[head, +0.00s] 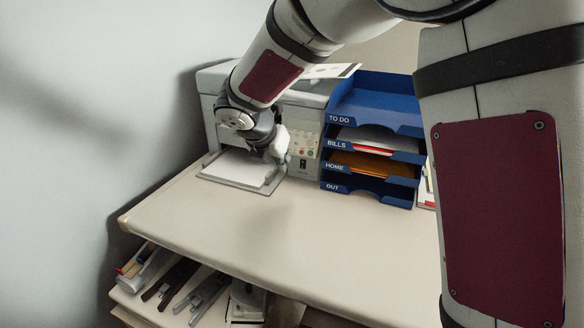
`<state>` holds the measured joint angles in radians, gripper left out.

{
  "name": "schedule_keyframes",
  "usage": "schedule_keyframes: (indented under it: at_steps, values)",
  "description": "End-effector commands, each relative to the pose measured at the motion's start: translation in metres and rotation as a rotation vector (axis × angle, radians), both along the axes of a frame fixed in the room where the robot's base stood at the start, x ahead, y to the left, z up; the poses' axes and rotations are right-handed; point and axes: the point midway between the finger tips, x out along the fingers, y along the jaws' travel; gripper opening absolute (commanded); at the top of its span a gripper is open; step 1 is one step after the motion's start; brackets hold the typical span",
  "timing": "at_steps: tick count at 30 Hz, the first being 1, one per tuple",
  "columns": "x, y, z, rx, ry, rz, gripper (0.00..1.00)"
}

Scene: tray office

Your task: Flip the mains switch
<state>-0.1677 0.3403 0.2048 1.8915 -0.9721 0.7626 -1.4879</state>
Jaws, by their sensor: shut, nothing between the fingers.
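A grey-white printer (212,100) stands at the back left of the desk. A small black switch (303,164) sits low on its front panel, below several coloured buttons (304,152). My gripper (282,155) is shut and empty in front of the printer, just left of the button panel. Its fingertips are small and partly hidden by its own body in the head view. A gap shows between my gripper and the switch in the picture, but I cannot judge their distance in depth. I cannot tell which way the switch is set.
A blue letter tray stack (374,115) holding papers stands right of the printer. The printer's paper tray (208,178) juts out below my gripper. The front of the desk (235,228) is clear. A shelf below (125,300) holds several items. A wall is at left.

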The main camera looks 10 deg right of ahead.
Motion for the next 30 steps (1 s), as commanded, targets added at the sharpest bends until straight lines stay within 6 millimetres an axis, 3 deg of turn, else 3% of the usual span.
schedule_keyframes:
  at_steps: [16,30]
  values:
    - [0.006,-0.001,-0.006,0.007,0.0,-0.002,0.0]
    - [0.048,-0.031,-0.073,0.007,0.001,-0.004,0.0]
